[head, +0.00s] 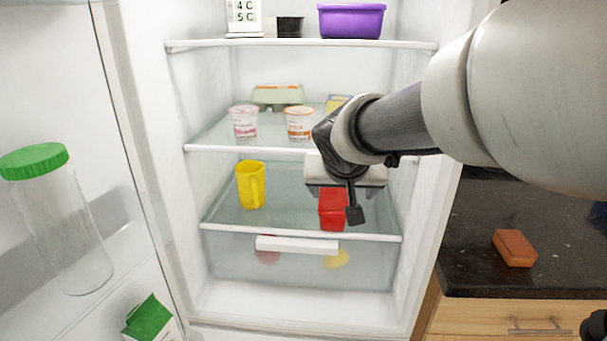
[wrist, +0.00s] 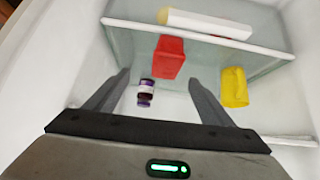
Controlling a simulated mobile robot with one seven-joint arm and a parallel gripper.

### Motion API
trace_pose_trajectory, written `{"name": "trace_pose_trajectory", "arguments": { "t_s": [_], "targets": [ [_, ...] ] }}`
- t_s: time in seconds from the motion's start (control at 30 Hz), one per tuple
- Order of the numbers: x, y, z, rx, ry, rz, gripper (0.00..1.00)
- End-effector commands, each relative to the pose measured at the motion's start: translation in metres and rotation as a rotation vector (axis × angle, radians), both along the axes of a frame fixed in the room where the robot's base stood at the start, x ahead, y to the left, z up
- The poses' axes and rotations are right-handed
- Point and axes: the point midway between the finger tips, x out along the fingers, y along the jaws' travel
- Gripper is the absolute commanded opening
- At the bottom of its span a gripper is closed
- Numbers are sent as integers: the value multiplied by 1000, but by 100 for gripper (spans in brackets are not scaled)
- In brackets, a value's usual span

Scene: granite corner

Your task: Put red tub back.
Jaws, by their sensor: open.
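The red tub (head: 332,212) stands on the glass shelf above the drawer, toward the right side of the fridge. My gripper (head: 355,212) is in front of its right edge in the head view and hides part of it. In the wrist view my gripper (wrist: 159,76) is open, with its two fingers apart. The red tub (wrist: 169,58) shows between and just beyond the fingertips there. I see nothing held. I cannot tell whether a finger touches the tub.
Yoghurt cups (head: 299,124) are on the shelf above. In the wrist view, a small purple-capped jar (wrist: 146,91) shows near one finger. The open fridge door is left.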

Motion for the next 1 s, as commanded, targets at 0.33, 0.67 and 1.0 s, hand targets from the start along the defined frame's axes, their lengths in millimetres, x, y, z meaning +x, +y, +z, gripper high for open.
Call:
{"name": "trace_pose_trajectory", "arguments": {
  "t_s": [0.33,0.67,1.0],
  "targets": [
    [-173,-23,-5,8,200,82,76],
    [-232,-5,-21,52,267,199,76],
    [-231,-5,-13,52,266,199,76]
  ]
}}
